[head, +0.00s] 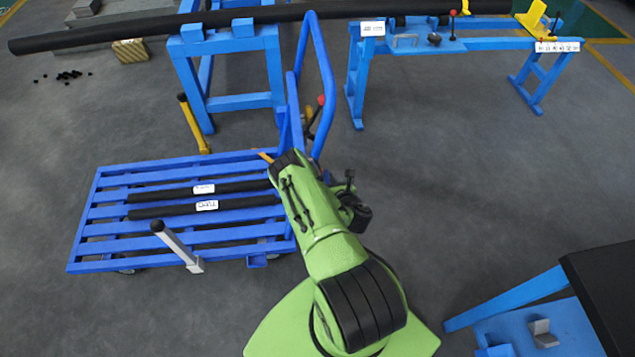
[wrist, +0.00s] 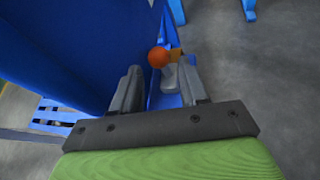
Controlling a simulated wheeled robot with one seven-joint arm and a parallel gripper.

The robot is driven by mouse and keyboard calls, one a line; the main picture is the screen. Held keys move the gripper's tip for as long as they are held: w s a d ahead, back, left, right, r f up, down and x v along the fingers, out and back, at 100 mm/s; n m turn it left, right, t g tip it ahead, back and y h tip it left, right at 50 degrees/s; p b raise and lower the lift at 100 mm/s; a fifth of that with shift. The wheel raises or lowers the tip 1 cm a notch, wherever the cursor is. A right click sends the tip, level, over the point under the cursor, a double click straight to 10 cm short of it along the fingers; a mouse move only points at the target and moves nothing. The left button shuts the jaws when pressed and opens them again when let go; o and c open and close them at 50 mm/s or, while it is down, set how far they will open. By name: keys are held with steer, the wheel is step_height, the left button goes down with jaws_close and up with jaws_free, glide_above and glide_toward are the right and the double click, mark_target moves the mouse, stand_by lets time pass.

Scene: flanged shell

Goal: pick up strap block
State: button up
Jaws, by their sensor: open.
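No object is clearly marked as the strap block. A tan block (head: 130,50) lies on the floor at the upper left of the head view, and a small grey angled block (head: 542,332) sits on the blue surface at lower right; I cannot tell whether either is it. My gripper (wrist: 160,84) is open in the wrist view. An orange ball knob (wrist: 158,57) shows just beyond the fingertips, with a pale grey piece below it near the right finger. Nothing is visibly held. In the head view my arm's end is over the blue cart's right edge, hiding the fingers.
The blue slatted cart (head: 110,230) carries two black bars (head: 225,206) with white labels. Its tall blue handle (head: 323,75) rises beside my arm. Blue stands (head: 240,102) hold a long black pipe (head: 130,30) behind.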

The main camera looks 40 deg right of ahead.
mark_target(320, 169)
steer(key=b+x, duration=0.1)
steer(key=x, duration=0.2)
steer(key=b+x, duration=0.1)
steer(key=x, duration=0.3)
steer(key=shift+a+f, duration=0.15)
steer(key=shift+a, duration=0.1)
steer(key=shift+s, duration=0.1)
jaws_close()
steer(key=r+p, duration=0.1)
steer(key=r, duration=0.2)
steer(key=r+p, duration=0.2)
steer(key=r, duration=0.2)
steer(key=shift+s+d+r, duration=0.1)
steer(key=shift+d, duration=0.1)
steer(key=s+d+p, duration=0.1)
steer(key=s+d, duration=1)
steer(key=d, duration=0.5)
